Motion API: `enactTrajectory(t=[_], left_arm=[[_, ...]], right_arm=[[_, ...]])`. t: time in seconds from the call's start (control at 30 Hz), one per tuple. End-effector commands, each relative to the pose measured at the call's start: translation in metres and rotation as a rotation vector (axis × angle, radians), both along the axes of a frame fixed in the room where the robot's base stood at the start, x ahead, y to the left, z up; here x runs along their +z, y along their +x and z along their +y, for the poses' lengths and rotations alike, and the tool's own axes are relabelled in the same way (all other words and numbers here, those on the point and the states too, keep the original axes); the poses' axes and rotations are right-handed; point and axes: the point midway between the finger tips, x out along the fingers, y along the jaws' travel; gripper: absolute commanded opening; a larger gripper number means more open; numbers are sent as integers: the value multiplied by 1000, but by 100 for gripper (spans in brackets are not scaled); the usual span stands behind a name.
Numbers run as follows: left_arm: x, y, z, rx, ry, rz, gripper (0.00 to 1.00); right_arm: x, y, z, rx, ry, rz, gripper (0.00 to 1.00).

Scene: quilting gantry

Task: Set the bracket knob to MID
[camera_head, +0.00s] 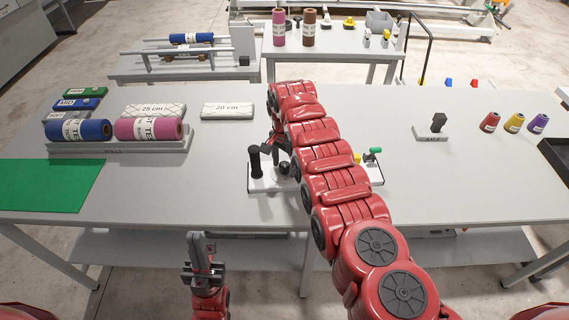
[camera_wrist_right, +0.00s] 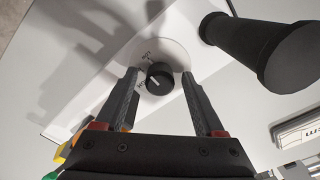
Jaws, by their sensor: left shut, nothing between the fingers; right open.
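The bracket knob (camera_wrist_right: 159,79) is a small black round knob on a white disc in the right wrist view. It has a white pointer mark, and small labels on the disc are too small to read surely. My right gripper (camera_wrist_right: 160,75) is open, with one finger on each side of the knob; I cannot tell whether they touch it. In the head view my right gripper (camera_head: 279,146) reaches down over the white bracket base (camera_head: 264,184) and partly hides it. My left gripper (camera_head: 205,256) is shut and empty in front of the table's near edge.
A black upright cylinder (camera_head: 254,161) stands on the base near my right gripper; it shows large in the wrist view (camera_wrist_right: 262,48). A green-topped lever (camera_head: 375,151) is at the base's right. Fabric rolls (camera_head: 148,129) lie on a rack at left. The table front right is clear.

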Motion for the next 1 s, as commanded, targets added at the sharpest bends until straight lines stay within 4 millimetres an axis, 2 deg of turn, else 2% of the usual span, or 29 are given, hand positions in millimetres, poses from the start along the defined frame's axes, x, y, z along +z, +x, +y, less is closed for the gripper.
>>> enactTrajectory(t=[0.07, 0.4, 0.47, 0.77, 1.0], left_arm=[[0, 0, 0, 0, 0, 0, 0], [0, 0, 0, 0, 0, 0, 0], [0, 0, 0, 0, 0, 0, 0], [-1, 0, 0, 0, 0, 0, 0], [-6, 0, 0, 0, 0, 0, 0]], right_arm=[[0, 0, 0, 0, 0, 0, 69], [0, 0, 0, 0, 0, 0, 8], [0, 0, 0, 0, 0, 0, 0], [0, 0, 0, 18, 0, 0, 0], [-1, 1, 0, 126, 0, -1, 0]])
